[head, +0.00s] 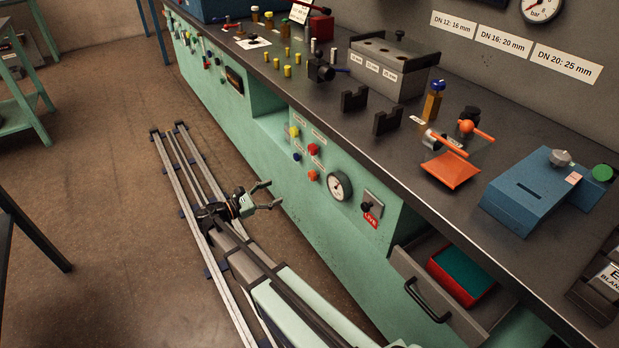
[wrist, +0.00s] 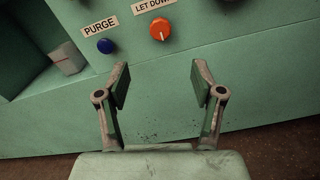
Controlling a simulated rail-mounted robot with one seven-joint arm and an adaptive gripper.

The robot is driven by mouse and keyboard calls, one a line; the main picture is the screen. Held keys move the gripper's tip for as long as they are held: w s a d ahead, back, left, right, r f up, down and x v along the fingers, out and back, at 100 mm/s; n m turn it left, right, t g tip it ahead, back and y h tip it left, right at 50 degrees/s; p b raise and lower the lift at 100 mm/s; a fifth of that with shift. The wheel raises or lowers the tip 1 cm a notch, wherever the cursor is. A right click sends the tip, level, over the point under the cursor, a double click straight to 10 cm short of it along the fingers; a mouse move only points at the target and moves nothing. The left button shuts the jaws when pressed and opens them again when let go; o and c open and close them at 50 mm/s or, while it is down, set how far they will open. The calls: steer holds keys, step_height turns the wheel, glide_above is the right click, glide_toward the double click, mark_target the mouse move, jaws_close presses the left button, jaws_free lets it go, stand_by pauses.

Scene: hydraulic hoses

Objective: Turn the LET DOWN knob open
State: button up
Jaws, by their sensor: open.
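The LET DOWN knob (wrist: 160,29) is round and orange with a white pointer line, below its white label (wrist: 152,5) at the top of the wrist view. In the head view an orange knob (head: 313,176) sits low on the green front panel. My gripper (wrist: 160,78) is open and empty. In the wrist view its two fingers stand apart below the knob, not touching it. In the head view my gripper (head: 273,194) is in front of the green cabinet, left of and below the knob.
A blue knob (wrist: 105,46) under the PURGE label (wrist: 100,25) is left of the orange knob. A gauge (head: 340,186) and a LIVE switch (head: 370,207) are to its right. An open drawer (head: 436,306) juts out farther right.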

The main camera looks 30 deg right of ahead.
mark_target(310, 176)
steer(key=d, duration=0.5)
steer(key=w+d, duration=0.1)
steer(key=d, duration=0.4)
steer(key=w+d+b, duration=0.1)
steer(key=d, duration=0.4)
steer(key=c, duration=1.1)
